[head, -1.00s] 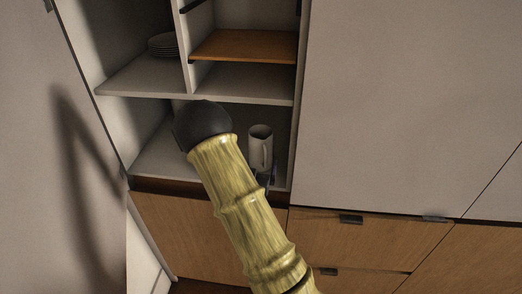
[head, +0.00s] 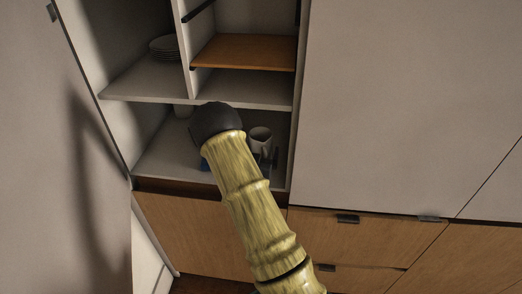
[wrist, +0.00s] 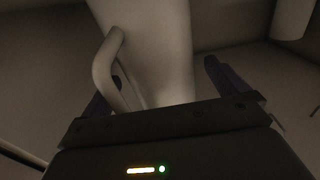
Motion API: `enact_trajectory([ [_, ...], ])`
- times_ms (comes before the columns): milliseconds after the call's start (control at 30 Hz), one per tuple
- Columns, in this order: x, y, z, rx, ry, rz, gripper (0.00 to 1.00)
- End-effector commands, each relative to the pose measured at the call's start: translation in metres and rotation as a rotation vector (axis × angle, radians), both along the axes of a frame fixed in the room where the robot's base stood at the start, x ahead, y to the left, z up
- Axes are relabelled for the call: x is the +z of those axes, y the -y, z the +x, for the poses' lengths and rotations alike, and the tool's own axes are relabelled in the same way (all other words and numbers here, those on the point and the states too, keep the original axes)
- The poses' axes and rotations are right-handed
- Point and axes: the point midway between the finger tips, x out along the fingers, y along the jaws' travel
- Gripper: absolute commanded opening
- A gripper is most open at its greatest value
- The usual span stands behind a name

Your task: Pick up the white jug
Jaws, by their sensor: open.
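The white jug (head: 261,136) stands upright in the lower cabinet compartment, towards its right side; my arm hides its lower part in the head view. In the wrist view the jug (wrist: 152,50) fills the middle, with its handle (wrist: 103,72) on the left. My gripper (wrist: 163,72) is open, with one finger on each side of the jug. The left finger shows behind and beside the handle; I cannot tell whether it touches. The right finger stands apart from the jug wall. In the head view my arm mostly hides the gripper.
The shelf (head: 140,88) above the jug and the right cabinet wall (head: 286,150) close in the compartment. Another white object (wrist: 291,17) stands farther back, right in the wrist view. Wooden drawers (head: 345,245) lie below.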

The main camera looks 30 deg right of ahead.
Motion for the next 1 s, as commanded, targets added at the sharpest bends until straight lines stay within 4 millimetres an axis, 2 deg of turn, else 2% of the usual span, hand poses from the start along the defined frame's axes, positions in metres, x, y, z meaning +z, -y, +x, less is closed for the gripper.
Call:
enact_trajectory([
  [533, -0.0004, 0.0009, 0.0012, 0.0, 0.0, -0.001, 0.99],
  [867, -0.0004, 0.0008, 0.0011, 0.0, 0.0, -0.001, 0.34],
  [1000, 0.0011, 0.0011, 0.0016, 0.0, 0.003, -0.002, 0.33],
])
